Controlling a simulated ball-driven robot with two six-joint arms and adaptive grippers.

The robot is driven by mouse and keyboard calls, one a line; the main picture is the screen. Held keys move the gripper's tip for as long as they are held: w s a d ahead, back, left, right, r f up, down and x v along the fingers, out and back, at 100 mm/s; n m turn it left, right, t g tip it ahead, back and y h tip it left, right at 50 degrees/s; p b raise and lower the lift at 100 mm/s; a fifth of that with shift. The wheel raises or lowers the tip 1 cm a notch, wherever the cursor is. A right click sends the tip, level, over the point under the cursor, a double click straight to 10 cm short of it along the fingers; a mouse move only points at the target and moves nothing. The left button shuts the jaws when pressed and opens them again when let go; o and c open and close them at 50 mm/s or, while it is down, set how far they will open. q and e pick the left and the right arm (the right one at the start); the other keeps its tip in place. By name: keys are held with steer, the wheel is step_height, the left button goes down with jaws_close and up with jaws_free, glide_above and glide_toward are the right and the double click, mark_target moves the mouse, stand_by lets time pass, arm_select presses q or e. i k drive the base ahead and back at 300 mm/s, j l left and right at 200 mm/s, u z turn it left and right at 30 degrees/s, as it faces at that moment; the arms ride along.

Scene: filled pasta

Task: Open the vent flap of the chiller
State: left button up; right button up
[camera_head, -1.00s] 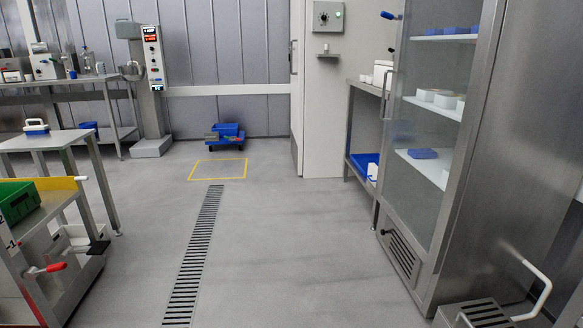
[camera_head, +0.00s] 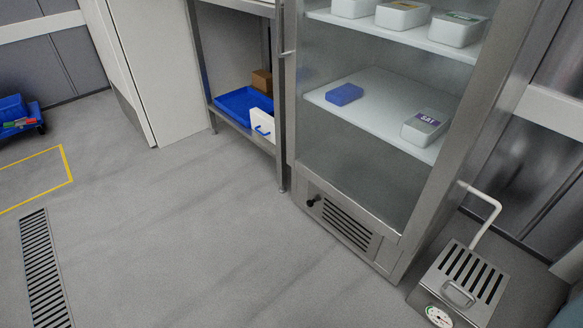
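The chiller (camera_head: 391,180) is a tall steel cabinet with a glass front, at the right of the head view. Low on its front is a steel panel with a slatted vent flap (camera_head: 345,225). A small dark knob (camera_head: 313,201) sits at the left end of this panel. The vent flap looks flush with the panel. Neither of my grippers is in view.
A steel box with a slotted top, a handle and a gauge (camera_head: 464,285) stands on the floor right of the chiller. A steel rack with a blue tray (camera_head: 240,104) stands to its left. The floor before the chiller is clear, with a drain grate (camera_head: 43,270) at left.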

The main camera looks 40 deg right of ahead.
mark_target(366, 239)
steer(key=i+z, duration=0.4)
steer(key=i+j+z, duration=0.25)
steer(key=i+z, duration=0.2)
steer(key=i+j+z, duration=0.6)
steer(key=z, duration=0.25)
steer(key=j, duration=0.1)
